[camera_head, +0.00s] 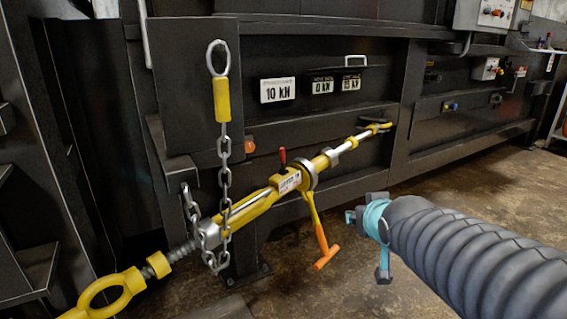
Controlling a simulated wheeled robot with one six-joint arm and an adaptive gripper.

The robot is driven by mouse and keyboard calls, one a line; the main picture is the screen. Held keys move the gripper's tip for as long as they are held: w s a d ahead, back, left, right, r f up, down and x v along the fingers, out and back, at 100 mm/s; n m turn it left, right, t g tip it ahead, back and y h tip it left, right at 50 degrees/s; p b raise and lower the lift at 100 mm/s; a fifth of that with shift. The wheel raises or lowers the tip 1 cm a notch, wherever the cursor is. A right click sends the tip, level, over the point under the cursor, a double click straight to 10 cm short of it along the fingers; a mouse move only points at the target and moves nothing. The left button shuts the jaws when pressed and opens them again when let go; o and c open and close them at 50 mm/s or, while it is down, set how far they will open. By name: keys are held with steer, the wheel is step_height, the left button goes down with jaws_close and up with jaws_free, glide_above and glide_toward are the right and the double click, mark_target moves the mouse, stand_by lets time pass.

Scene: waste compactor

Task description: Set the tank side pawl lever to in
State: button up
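A yellow ratchet turnbuckle (253,205) runs diagonally in front of the dark compactor body. A small lever with a red grip (282,157) stands up from the ratchet's labelled housing (288,181); I take it for a pawl lever. The label is too small to read fully, so which side it serves and its exact setting are unclear. A yellow handle with an orange T-grip (326,257) hangs below the ratchet. My gripper (366,245), with teal parts, is right of the ratchet, apart from it. Its fingers look spread, with nothing seen between them.
A chain (225,190) hangs from a ring at left and loops around the turnbuckle's lower end. A yellow eye end (102,292) is at the lower left. Plates reading kN (278,90) are on the wall. Open concrete floor (480,195) lies to the right.

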steer(key=w+a+n+t+y+b, duration=0.1)
steer(key=w+a+t+y+b, duration=0.15)
steer(key=w+a, duration=0.45)
steer(key=n+t+y+b, duration=0.1)
steer(key=n+t+y, duration=0.2)
steer(key=y, duration=0.1)
glide_toward(283, 156)
steer(key=x, duration=1)
steer(key=shift+w+a, duration=0.1)
steer(key=shift+w, duration=0.3)
jaws_close()
